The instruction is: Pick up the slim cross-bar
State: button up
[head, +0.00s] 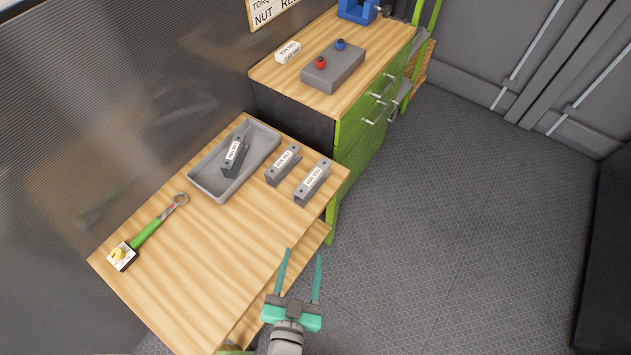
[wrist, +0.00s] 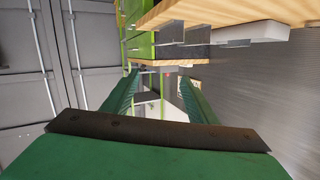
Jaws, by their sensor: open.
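Three grey bars with white labels are on the near wooden bench. One bar (head: 235,157) lies in the grey tray (head: 206,186), a middle bar (head: 283,165) lies just right of the tray, and another bar (head: 312,183) lies near the bench's right edge. The label print is too small to read, and I cannot tell which bar is the slim cross-bar. My gripper (head: 304,253) is open and empty, off the bench's right edge and apart from the bars. Its green fingers also show in the wrist view (wrist: 160,77), with nothing between them.
The taller green cabinet (head: 360,144) behind carries a grey box with red and blue knobs (head: 333,67), a small white box (head: 287,53) and a blue vise (head: 357,10). The floor (head: 450,220) at right is clear.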

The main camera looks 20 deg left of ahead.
jog(key=w+a+r+n+g+y, duration=0.1)
jog(key=w+a+r+n+y, duration=0.25)
jog(key=w+a, duration=0.6)
jog(key=w+a+r+n+y, duration=0.3)
jog(key=w+a+r+y, duration=0.3)
jog(key=a, duration=0.6)
jog(key=w+a+r+n+g+y, duration=0.3)
jog(key=a+r+n+g+y, duration=0.15)
jog(key=a+n, duration=0.4)
jog(key=n+g+h, duration=1)
jog(key=n+h, duration=0.5)
jog(key=n, duration=0.3)
send_over(303, 189)
jog(key=a, duration=0.1)
jog(key=f, duration=1.3)
jog(key=shift+a, duration=0.2)
jog(key=shift+w+d+f+h, duration=0.15)
jog(key=shift+d+f+h, duration=0.05)
jog(key=shift+d+h, duration=0.15)
jog(key=f, duration=1)
jog(key=shift+d+f, duration=0.25)
jog(key=shift+d, duration=0.1)
jog(key=c, duration=1.2)
